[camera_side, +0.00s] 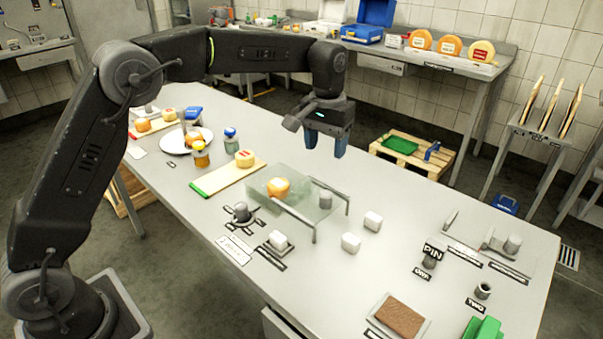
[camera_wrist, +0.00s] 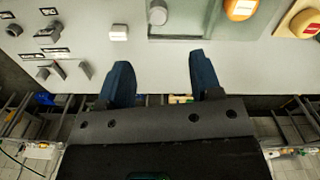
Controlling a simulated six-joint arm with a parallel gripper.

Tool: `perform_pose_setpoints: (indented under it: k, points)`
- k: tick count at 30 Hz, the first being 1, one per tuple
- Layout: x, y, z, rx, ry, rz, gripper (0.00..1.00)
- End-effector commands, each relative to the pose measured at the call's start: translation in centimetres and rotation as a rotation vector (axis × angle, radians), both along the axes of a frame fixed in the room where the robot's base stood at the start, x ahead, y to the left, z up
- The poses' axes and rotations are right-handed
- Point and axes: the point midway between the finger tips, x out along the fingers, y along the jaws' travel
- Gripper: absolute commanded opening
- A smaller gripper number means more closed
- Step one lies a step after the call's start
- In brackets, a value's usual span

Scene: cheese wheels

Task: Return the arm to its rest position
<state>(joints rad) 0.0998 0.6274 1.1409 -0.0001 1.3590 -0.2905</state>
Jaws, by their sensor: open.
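My gripper (camera_side: 325,143) hangs from my raised arm above the far edge of the table (camera_side: 460,215), with its blue fingers pointing down. In the wrist view my gripper (camera_wrist: 160,75) shows two blue fingers spread apart with nothing between them. The fingers touch nothing; the tabletop lies below them. An orange cheese (camera_side: 278,188) is on or behind a clear panel (camera_side: 262,205) near the table's middle, left of and nearer than the gripper. A cheese (camera_side: 245,158) stands on a wooden board (camera_side: 228,178) with a green end.
White blocks (camera_side: 351,242) and grey metal fittings (camera_side: 326,198) stand on the table's middle. A plate (camera_side: 186,141) and jars (camera_side: 200,154) are at the left. A brown block in a tray (camera_side: 399,316) and a green piece (camera_side: 483,330) are at the front right. A pallet (camera_side: 411,152) is on the floor behind.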

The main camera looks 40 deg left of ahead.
Motion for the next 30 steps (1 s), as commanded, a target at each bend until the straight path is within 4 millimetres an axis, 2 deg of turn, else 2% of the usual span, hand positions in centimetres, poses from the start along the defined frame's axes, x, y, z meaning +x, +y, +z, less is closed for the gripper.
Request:
perform_pose_setpoints:
  k: [5, 9, 15, 20, 24, 27, 30]
  points:
    - [-4.1, 1.2, 4.3, -0.004, -0.075, -0.025, 0.59]
    - [-8.8, 2.2, 7.1, -0.005, -0.146, -0.054, 0.59]
    - [-16.1, 3.5, 9.0, 0.002, -0.247, -0.094, 0.59]
    - [-22.0, 4.3, 8.7, 0.013, -0.328, -0.124, 0.59]
    - [-26.7, 4.9, 7.2, 0.027, -0.394, -0.151, 0.59]
    - [-29.3, 5.1, 5.9, 0.037, -0.432, -0.166, 0.59]
    - [-31.0, 5.2, 4.7, 0.044, -0.459, -0.177, 0.59]
